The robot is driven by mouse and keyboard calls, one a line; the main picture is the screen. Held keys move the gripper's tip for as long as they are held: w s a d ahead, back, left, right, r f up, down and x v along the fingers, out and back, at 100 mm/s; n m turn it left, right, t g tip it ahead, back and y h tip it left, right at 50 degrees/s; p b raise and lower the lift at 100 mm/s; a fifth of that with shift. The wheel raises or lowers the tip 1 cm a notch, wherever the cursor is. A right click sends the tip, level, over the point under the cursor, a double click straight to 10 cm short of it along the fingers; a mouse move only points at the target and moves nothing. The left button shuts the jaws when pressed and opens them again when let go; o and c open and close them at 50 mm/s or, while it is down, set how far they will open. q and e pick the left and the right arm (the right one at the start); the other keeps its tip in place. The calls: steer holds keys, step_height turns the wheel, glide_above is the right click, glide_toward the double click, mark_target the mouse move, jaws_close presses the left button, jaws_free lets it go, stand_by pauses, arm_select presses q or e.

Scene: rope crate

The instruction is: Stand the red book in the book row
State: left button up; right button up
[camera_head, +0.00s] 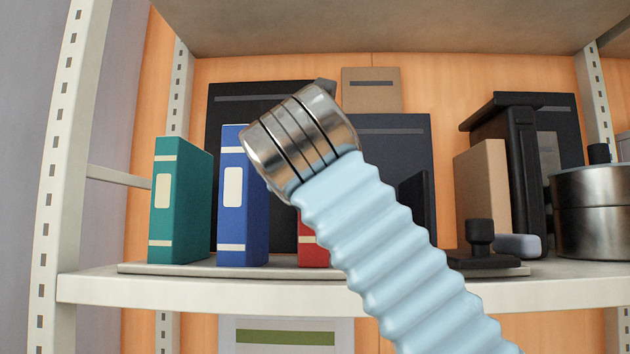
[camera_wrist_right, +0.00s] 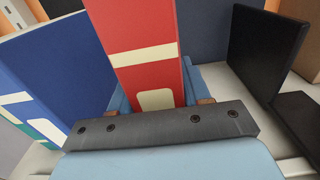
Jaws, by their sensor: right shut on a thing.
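The red book (camera_head: 312,254) stands just right of the blue binder (camera_head: 232,190) in the head view. My light-blue right arm hides most of it. Its visible bottom edge is level with the blue binder's base on the shelf board. In the right wrist view the red book (camera_wrist_right: 150,45) fills the middle, with cream bands on its spine. My right gripper (camera_wrist_right: 160,101) is shut on it, one finger on each side. The blue binder (camera_wrist_right: 60,75) is close on its left there. Whether the book touches the board is hidden. My left gripper is not in view.
A teal binder (camera_head: 180,200) stands at the row's left. A thin black upright panel (camera_head: 414,208) stands right of the red book, with a gap between. Dark flat boxes (camera_head: 390,140) stand behind. A metal pot (camera_head: 595,215) and black stand (camera_head: 518,150) are at right.

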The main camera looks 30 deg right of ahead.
steer(key=shift+f+b, duration=0.5)
steer(key=shift+b, duration=0.05)
stand_by(0.4)
steer(key=o, duration=1.3)
steer(key=shift+o, duration=0.2)
steer(key=v, duration=1.4)
steer(key=shift+d, duration=0.15)
